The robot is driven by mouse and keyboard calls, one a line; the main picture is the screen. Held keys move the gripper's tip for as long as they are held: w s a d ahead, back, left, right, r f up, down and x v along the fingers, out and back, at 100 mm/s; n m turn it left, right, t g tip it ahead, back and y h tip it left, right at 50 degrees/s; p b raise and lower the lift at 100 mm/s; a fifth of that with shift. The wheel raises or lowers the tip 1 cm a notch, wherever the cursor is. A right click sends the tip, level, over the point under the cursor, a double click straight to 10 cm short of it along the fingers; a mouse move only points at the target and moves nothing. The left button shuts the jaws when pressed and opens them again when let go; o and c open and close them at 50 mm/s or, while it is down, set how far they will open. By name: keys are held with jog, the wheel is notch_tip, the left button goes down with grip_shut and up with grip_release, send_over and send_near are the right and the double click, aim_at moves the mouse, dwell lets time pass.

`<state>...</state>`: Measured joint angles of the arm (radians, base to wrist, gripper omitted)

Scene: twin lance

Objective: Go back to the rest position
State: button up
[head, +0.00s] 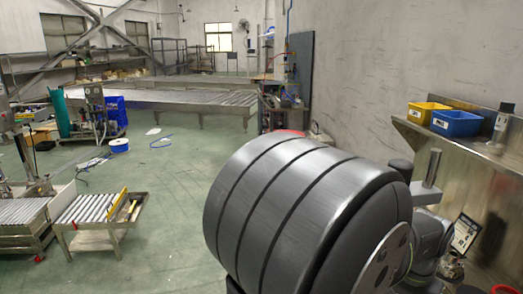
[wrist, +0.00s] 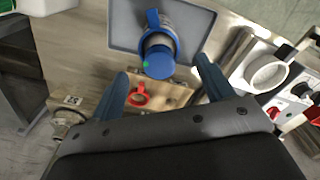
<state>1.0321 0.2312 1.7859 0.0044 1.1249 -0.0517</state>
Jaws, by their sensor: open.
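My gripper (wrist: 161,69) shows in the wrist view as two blue-grey fingers spread wide apart, with nothing held between them. Beyond the fingertips, a blue round-ended part with a blue collar (wrist: 159,62) lies on a grey rectangular plate or tray (wrist: 120,28). It appears apart from both fingers, but the depth is hard to judge. A small red ring (wrist: 139,98) sits on a wooden-looking block just below it. My gripper's fingers cannot be made out in the head view.
In the wrist view, a pale round cup-like part (wrist: 268,72) is at right. In the head view, a yellow bin (head: 427,112) and a blue bin (head: 456,123) stand on a metal shelf along the right wall. A small roller cart (head: 92,211) is at left; green floor lies open mid-room.

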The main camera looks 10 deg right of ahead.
jog(key=shift+f, duration=1)
